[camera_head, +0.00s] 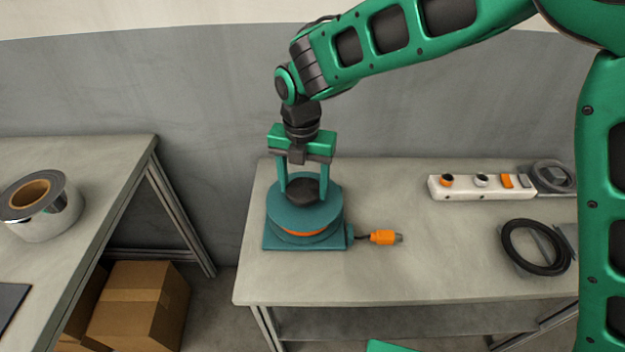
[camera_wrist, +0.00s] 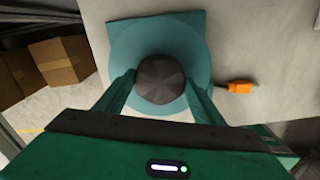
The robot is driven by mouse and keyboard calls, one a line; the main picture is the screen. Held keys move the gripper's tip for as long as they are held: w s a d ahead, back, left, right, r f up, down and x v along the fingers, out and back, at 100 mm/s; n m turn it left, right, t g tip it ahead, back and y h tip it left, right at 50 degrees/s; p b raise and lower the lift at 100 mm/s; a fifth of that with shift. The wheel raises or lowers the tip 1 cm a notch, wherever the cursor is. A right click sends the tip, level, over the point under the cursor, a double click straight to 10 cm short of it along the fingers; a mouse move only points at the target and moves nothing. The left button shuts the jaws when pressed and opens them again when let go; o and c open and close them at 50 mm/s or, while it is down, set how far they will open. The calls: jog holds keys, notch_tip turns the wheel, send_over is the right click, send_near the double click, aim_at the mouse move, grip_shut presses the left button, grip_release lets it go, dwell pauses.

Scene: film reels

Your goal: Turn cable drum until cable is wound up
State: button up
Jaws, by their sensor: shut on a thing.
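The teal cable drum (camera_head: 304,216) stands on its square teal base near the left end of the table (camera_head: 450,274). A dark knob (camera_head: 302,191) sits on top of the drum. A thin orange band of cable shows between the drum and its base. An orange plug (camera_head: 384,237) lies close beside the base on its right, with a short dark lead. My gripper (camera_head: 301,188) points straight down and is shut on the knob. In the wrist view the two fingers hold the knob (camera_wrist: 160,79) from either side, and the plug (camera_wrist: 240,87) lies to the right.
A white power strip (camera_head: 482,187) and coiled dark cable (camera_head: 538,247) lie on the table's right part. A silver tape roll (camera_head: 42,206) stands on another table at left. Cardboard boxes (camera_head: 138,302) sit on the floor below. The table's middle is clear.

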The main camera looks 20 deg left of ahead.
jog(key=shift+a+r, duration=0.1)
jog(key=o, duration=1.5)
jog(key=shift+c, duration=0.2)
jog(key=shift+o, duration=0.3)
notch_tip(320, 180, up, 11)
jog(key=shift+f, duration=0.2)
